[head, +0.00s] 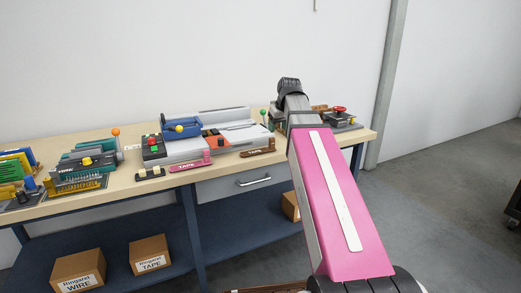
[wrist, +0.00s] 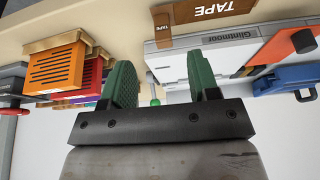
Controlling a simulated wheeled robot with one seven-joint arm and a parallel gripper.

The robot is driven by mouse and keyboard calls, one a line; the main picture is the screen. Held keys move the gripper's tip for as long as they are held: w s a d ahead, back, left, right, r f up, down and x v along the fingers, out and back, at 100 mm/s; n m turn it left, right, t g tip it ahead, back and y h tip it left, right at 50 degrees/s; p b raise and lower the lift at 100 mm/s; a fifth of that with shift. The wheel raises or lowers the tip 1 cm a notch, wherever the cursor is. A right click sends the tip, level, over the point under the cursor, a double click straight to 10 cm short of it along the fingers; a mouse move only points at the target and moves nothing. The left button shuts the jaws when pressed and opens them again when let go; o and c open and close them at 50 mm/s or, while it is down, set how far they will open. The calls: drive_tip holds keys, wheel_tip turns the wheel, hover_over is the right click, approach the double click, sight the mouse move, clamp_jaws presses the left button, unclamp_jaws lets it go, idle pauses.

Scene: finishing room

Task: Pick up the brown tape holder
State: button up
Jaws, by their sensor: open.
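The brown tape holder (head: 258,150), marked TAPE, lies near the front edge of the workbench, right of a pink tape holder (head: 190,163). In the wrist view the brown tape holder (wrist: 195,12) shows upside down at the top, partly cut off by the frame edge. My gripper (wrist: 162,75) has two green fingers set apart with nothing held between them. The tape holder lies beyond the fingertips, apart from them. In the head view my pink arm hides the gripper.
A grey-white machine (head: 225,117) marked Glintmoor stands close behind the tape holder, with a blue tool (head: 181,128) on it. An orange slotted box (wrist: 57,66) is at the left in the wrist view.

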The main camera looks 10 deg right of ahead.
sight(272, 138)
drive_tip(key=w+f, duration=0.1)
drive_tip(key=w+a+f, duration=0.1)
drive_tip(key=f, duration=0.1)
drive_tip(key=shift+w+a, duration=0.15)
drive_tip(key=shift+a, duration=0.05)
drive_tip(key=shift+w+x, duration=0.2)
drive_tip(key=shift+x, duration=1.1)
drive_tip(key=shift+w+x, duration=0.2)
drive_tip(key=shift+x, duration=1.15)
drive_tip(key=shift+d+r, duration=0.1)
drive_tip(key=shift+r, duration=0.05)
drive_tip(key=c, duration=1)
